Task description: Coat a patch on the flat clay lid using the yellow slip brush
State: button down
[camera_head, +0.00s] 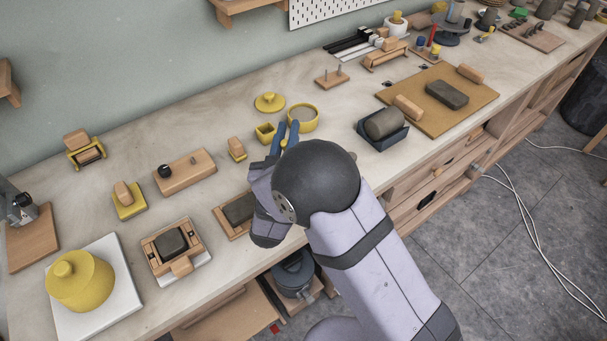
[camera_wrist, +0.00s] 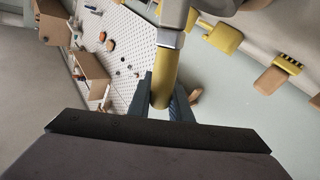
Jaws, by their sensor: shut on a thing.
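My gripper (camera_head: 285,137) is shut on the yellow slip brush. In the wrist view the brush's yellow handle (camera_wrist: 163,78) sits between the two blue fingers, with a pale metal collar and grey head beyond it at the top. A yellow bowl (camera_head: 316,124) with grey contents stands just right of the fingertips in the picture.
A yellow lid (camera_head: 269,102) lies behind. A framed clay block (camera_head: 171,242) and a yellow jar (camera_head: 80,282) stand left.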

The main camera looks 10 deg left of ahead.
jog(key=shift+s+d+f, duration=0.15)
jog(key=shift+s+d, duration=1.15)
jog(key=shift+w+a+r, duration=0.15)
jog(key=shift+w+a, duration=0.5)
jog(key=shift+w+a+r, duration=0.1)
jog(key=shift+w+a, duration=0.55)
jog(key=shift+s+d+f, duration=0.1)
jog(key=shift+s+d, duration=1.2)
jog(key=shift+a, duration=0.1)
